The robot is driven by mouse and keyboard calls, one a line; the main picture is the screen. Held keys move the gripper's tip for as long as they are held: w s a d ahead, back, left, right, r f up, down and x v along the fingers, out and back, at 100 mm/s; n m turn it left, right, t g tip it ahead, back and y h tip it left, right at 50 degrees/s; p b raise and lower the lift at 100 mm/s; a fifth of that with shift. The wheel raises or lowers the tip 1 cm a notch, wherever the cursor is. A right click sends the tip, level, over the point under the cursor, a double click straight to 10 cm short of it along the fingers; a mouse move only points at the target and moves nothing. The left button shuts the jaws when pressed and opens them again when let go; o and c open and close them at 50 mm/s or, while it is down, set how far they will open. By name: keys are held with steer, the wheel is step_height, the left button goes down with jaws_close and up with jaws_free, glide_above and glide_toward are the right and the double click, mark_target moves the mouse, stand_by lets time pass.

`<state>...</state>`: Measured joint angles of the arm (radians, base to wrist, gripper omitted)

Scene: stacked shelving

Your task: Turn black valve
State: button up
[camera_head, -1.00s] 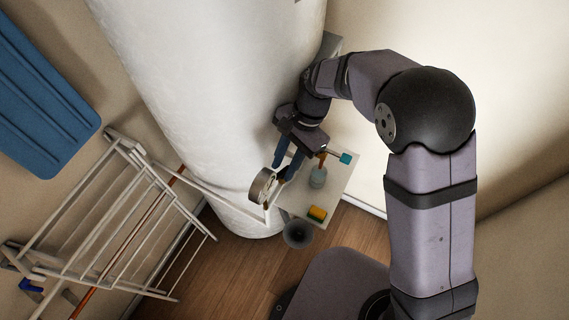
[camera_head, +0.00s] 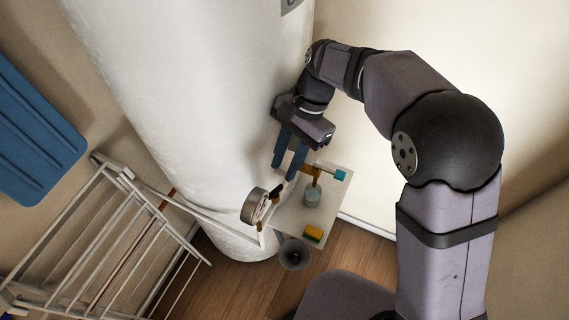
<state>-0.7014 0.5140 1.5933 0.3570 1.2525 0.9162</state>
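A small dark handle (camera_head: 277,193), which looks like the black valve, sits on the orange-brown pipework just right of the round gauge. It is small and its turned angle is hard to make out. My gripper (camera_head: 285,171) hangs above it with two blue fingers pointing down. The fingers are apart with a gap between them, and nothing shows in the gap. The fingertips are close above the handle in the picture and appear apart from it.
A round gauge (camera_head: 255,206), a teal-handled valve (camera_head: 341,175), a grey-blue cylinder (camera_head: 312,197) and a yellow block (camera_head: 314,232) crowd around a pale panel (camera_head: 335,205). A large white tank (camera_head: 190,100) stands left of my gripper. A drying rack (camera_head: 110,240) is at lower left.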

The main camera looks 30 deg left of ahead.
mark_target(277, 189)
steer(key=shift+s+a+f+t+h+b, duration=0.15)
steer(key=shift+s+t+h+b, duration=0.15)
steer(key=shift+s+t+b, duration=0.25)
steer(key=shift+s+a+f+t+h+b, duration=0.1)
steer(key=shift+s+t+h+b, duration=0.2)
steer(key=shift+s+t+b, duration=0.25)
steer(key=shift+s+a+r+t+b, duration=0.25)
steer(key=shift+s+r+t+b, duration=0.1)
steer(key=shift+t+b, duration=0.4)
steer(key=shift+r+t, duration=0.2)
steer(key=shift+t, duration=0.05)
steer(key=shift+f+p, duration=1.2)
steer(key=shift+f, duration=2.45)
jaws_close()
